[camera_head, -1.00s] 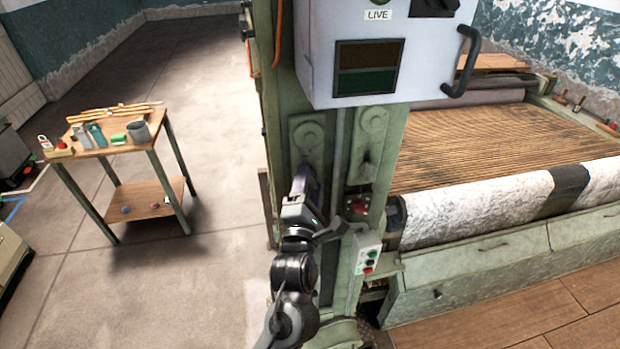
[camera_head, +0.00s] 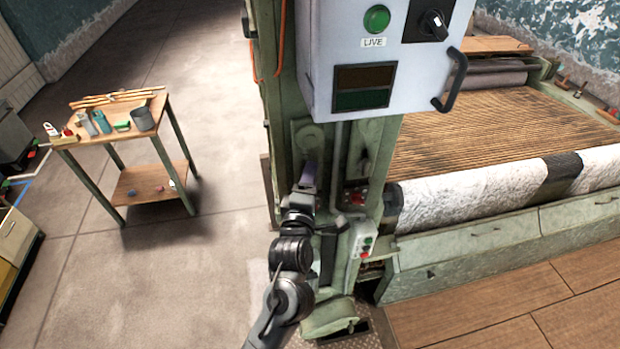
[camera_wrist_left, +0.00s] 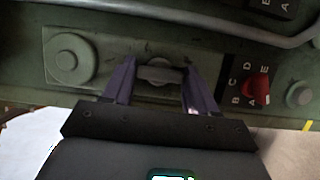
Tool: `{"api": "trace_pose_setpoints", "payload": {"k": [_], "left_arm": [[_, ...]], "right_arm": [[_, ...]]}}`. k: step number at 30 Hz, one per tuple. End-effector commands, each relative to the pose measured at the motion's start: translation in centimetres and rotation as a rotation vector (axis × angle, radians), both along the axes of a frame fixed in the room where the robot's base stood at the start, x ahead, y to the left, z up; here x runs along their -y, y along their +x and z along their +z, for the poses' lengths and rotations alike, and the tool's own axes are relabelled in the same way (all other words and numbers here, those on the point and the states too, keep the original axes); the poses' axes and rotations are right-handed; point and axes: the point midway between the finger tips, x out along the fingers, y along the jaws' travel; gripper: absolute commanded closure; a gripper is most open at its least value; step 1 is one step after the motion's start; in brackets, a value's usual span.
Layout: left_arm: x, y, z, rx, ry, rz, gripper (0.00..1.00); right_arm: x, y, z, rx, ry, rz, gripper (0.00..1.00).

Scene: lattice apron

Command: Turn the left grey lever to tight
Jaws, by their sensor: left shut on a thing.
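The left grey lever's plate with its round boss (camera_head: 306,136) is on the green machine column, below the white control box. In the left wrist view the boss (camera_wrist_left: 70,57) is at the left, and the grey lever handle (camera_wrist_left: 160,74) lies between my fingers. My left gripper (camera_head: 309,172) covers the lower part of this lever in the head view. In the wrist view its purple fingers (camera_wrist_left: 157,80) are shut on the handle from both sides. Any tight marking is not readable. My right gripper is not in view.
A second grey lever (camera_head: 364,160) is right of the left one. A red knob (camera_wrist_left: 256,90) with letters around it is right of my fingers. A grey pipe (camera_wrist_left: 210,25) crosses above. The control box (camera_head: 325,55) overhangs. A tool table (camera_head: 130,140) stands left on open floor.

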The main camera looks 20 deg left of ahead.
Motion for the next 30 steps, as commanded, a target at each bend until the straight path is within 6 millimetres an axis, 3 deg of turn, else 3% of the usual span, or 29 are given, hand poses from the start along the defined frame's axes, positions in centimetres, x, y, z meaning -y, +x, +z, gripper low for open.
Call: {"api": "trace_pose_setpoints", "payload": {"k": [8,9,13,30], "left_arm": [[0.05,0.0,0.03,0.0,0.003,-0.001,0.73],[0.05,0.0,0.03,0.0,0.003,-0.001,0.36],[0.03,0.01,0.02,0.001,0.002,-0.001,0.17],[0.0,0.01,-0.28,0.02,-0.027,0.0,0.17]], "right_arm": [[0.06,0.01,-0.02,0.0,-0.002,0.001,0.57],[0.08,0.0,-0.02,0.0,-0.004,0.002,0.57],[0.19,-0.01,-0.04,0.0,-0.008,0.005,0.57],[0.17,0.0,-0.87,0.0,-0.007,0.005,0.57]]}}
